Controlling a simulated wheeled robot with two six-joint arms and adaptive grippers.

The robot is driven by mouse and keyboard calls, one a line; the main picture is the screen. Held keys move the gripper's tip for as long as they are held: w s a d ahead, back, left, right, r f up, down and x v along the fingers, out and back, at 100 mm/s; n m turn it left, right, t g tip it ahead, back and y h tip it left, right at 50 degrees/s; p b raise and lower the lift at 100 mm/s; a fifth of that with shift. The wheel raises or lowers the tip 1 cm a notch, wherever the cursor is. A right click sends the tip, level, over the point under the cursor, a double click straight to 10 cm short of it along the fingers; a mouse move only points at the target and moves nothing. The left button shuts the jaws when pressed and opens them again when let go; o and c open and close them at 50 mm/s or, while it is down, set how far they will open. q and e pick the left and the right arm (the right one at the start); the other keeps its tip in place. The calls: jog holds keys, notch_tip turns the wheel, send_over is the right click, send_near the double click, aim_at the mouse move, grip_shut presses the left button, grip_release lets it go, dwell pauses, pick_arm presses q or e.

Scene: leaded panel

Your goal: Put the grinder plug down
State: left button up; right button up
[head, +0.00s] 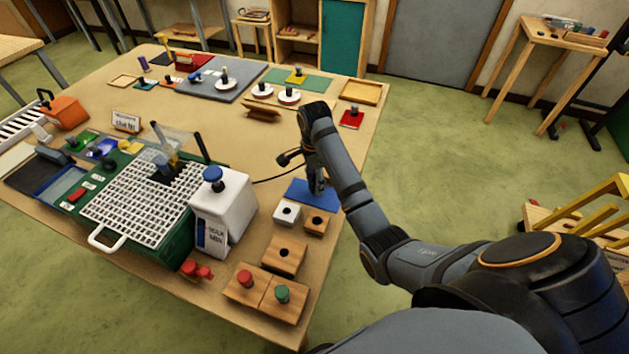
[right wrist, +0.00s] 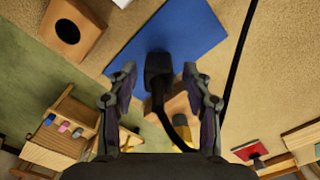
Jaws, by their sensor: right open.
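My right gripper (head: 318,188) is low over the blue mat (head: 298,191) at the right side of the table. In the right wrist view the right gripper (right wrist: 160,85) is open, one finger on each side of the black plug (right wrist: 157,68). The plug is at the edge of the blue mat (right wrist: 187,30), with gaps between it and both fingers. Its black cord bends down between the fingers. Whether the plug rests fully on the mat is hard to tell. In the head view the gripper mostly hides the plug. My left gripper is not in view.
A white block (head: 287,212) and wooden blocks with holes (head: 284,255) stand close in front of the mat. A white box with a blue knob (head: 222,215) and a green tub with a white grid (head: 140,205) stand left. A thin black cable crosses the table.

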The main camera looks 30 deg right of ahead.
aim_at(315, 180)
notch_tip(315, 180, up, 12)
jog(key=p, duration=1)
jog(key=shift+f, duration=0.2)
